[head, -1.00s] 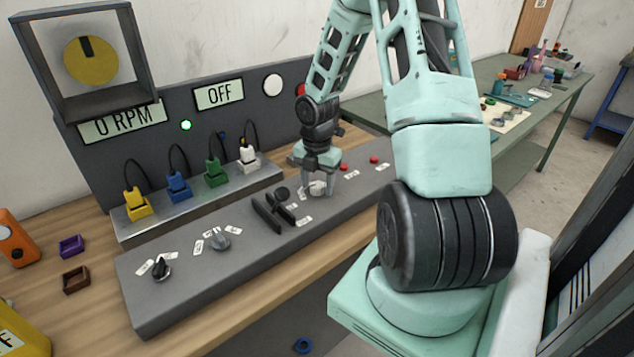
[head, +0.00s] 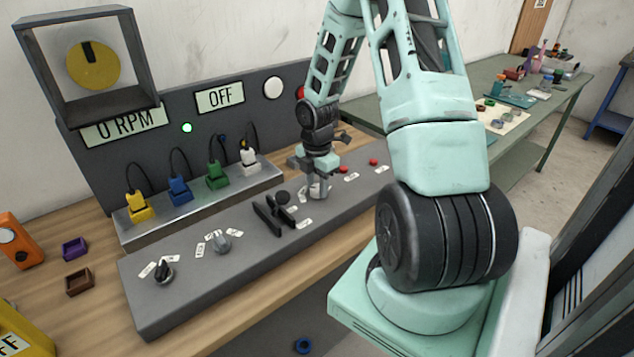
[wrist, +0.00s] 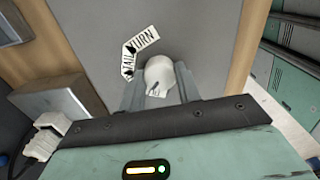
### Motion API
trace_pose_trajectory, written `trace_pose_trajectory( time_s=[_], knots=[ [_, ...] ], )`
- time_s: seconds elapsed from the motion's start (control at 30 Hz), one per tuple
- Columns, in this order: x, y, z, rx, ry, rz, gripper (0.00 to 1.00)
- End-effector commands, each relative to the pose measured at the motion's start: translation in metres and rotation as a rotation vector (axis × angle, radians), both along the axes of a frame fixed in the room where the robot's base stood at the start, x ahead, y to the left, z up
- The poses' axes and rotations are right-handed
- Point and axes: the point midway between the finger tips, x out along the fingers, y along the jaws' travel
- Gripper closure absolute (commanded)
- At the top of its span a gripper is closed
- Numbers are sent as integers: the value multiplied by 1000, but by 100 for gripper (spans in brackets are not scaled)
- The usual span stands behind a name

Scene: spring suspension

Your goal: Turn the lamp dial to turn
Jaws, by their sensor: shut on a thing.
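The lamp dial (wrist: 160,70) is a pale round knob on the grey console, seen between my fingers in the wrist view. Labels reading TURN (wrist: 143,40) and apparently TAIL (wrist: 129,63) lie beside it. A small dark mark shows on the knob's near side. My gripper (wrist: 161,88) is shut on the dial, one finger on each side. In the head view my gripper (head: 318,190) points down at the console's right part and mostly hides the dial.
The console (head: 190,290) also carries a dark knob (head: 163,272), a grey knob (head: 222,242), black levers (head: 273,213) and red buttons (head: 373,162). Coloured plugs stand behind. The panel display (head: 220,97) reads OFF, beside a green light (head: 187,128).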

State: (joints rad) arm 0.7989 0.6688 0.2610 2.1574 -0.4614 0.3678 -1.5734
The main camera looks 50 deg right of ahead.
Motion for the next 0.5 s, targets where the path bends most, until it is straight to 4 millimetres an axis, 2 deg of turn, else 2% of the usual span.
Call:
trace_pose_trajectory(
  time_s=[0.5],
  knots=[
    [0, 0, 1, -1, 1, -490, 89]
  ],
)
